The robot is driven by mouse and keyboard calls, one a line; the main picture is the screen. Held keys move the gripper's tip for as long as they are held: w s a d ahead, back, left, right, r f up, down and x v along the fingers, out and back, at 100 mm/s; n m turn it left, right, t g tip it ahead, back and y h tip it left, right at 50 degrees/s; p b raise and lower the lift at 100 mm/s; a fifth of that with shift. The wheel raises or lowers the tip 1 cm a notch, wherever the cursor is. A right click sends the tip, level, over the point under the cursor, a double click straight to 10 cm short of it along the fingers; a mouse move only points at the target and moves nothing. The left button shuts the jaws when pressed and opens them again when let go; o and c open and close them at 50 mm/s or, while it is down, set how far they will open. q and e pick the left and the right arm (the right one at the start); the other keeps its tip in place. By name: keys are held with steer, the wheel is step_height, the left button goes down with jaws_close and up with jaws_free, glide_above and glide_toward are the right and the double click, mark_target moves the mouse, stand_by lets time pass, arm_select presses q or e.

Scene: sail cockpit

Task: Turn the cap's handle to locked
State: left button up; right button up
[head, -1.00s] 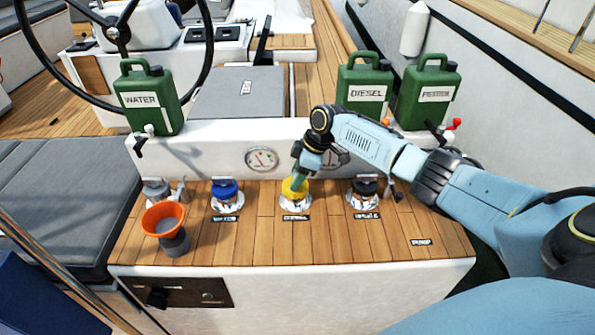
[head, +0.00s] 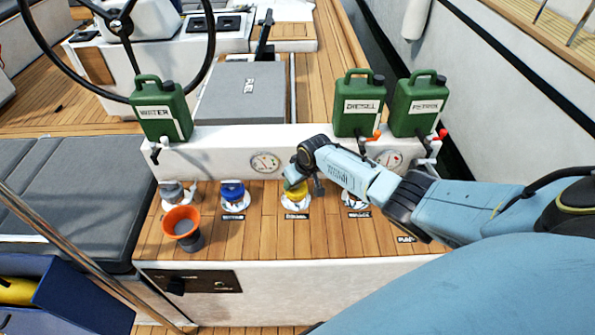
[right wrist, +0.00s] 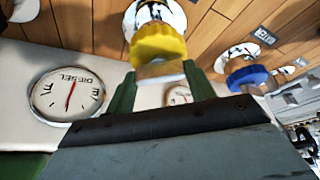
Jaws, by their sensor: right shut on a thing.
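The yellow cap (head: 296,193) sits on its deck fitting, between the blue cap (head: 232,190) and a mostly covered fitting on its right. My right gripper (head: 290,184) reaches down to it from the right. In the right wrist view the yellow cap (right wrist: 158,42) lies at the fingertips, and the green fingers (right wrist: 160,85) are shut on a pale handle (right wrist: 160,70) beneath it. I cannot read the handle's lock position. My left gripper is not in view.
An orange funnel (head: 181,222) stands at the left of the wooden deck. Green jerrycans marked WATER (head: 161,110), DIESEL (head: 359,105) and a third (head: 417,105) stand along the raised ledge. A DIESEL gauge (right wrist: 67,95) is close to my right gripper.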

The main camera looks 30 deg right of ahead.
steer(key=m+p, duration=0.1)
steer(key=m, duration=0.1)
steer(key=m+h+p, duration=0.1)
steer(key=shift+a+r+m, duration=0.1)
steer(key=shift+a+m, duration=0.1)
steer(key=shift+m, duration=0.2)
steer(key=shift+w+m+g+h, duration=0.1)
steer(key=shift+m+g+h, duration=0.5)
steer(key=shift+m, duration=1.1)
steer(key=shift+t+h, duration=0.3)
steer(key=o, duration=1)
